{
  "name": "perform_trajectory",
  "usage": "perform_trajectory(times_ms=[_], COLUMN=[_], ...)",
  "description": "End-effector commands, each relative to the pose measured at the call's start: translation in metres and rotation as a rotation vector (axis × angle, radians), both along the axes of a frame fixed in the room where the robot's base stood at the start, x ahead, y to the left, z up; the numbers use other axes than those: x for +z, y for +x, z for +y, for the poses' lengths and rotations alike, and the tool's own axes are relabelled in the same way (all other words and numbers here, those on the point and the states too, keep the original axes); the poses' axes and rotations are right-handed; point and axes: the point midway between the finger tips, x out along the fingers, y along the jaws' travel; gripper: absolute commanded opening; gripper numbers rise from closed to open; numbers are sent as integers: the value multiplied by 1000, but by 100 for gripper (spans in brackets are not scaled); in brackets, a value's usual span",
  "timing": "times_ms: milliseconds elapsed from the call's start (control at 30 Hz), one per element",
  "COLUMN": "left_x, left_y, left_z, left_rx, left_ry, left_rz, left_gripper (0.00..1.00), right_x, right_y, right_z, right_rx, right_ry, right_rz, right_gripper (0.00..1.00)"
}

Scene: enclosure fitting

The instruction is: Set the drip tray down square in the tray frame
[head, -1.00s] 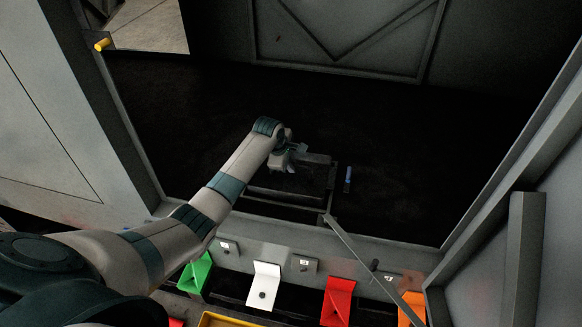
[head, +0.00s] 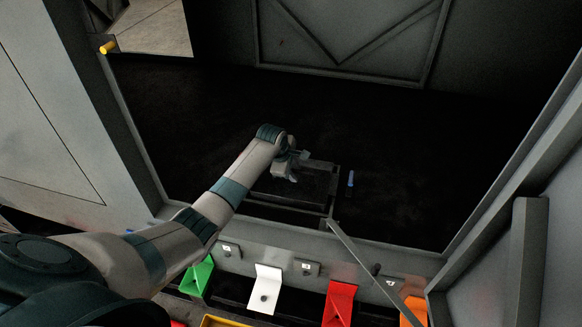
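The drip tray (head: 312,184) is a dark, shallow rectangle on the dark floor of the enclosure, in the middle of the head view. The tray frame (head: 333,192) shows as thin grey edges around it, clearest on the right and near sides. The tray looks level and roughly in line with the frame, but it is too dark to tell whether it is fully seated. My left gripper (head: 291,172) is at the tray's far left part, pointing down. Its fingers are small and partly hidden, so I cannot tell whether they grip the tray. My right gripper is not in view.
A small blue piece (head: 350,184) stands just right of the frame. A thin grey bar (head: 362,258) slants across the near sill. Green (head: 197,277), white (head: 265,288) and red (head: 339,303) brackets line the front. The floor behind and right of the frame is clear.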

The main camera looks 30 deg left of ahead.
Motion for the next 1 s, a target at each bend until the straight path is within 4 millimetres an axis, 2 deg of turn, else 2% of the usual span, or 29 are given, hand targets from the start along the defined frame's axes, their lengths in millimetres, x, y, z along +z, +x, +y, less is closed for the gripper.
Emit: perform_trajectory(times_ms=[267, 500, 800, 1000], left_x=[17, 49, 92, 107], left_y=[-7, -22, -42, -50], left_z=[1, 3, 7, 8], left_rx=[0, -1, -1, 0], left_ry=[-1, -1, 0, -1], left_rz=[-2, -4, -3, -1], left_gripper=[29, 29, 29, 29], right_x=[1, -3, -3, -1], right_y=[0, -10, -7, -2], right_z=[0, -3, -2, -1], right_rx=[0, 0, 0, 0], right_ry=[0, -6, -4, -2], right_rz=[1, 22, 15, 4], right_gripper=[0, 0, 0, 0])
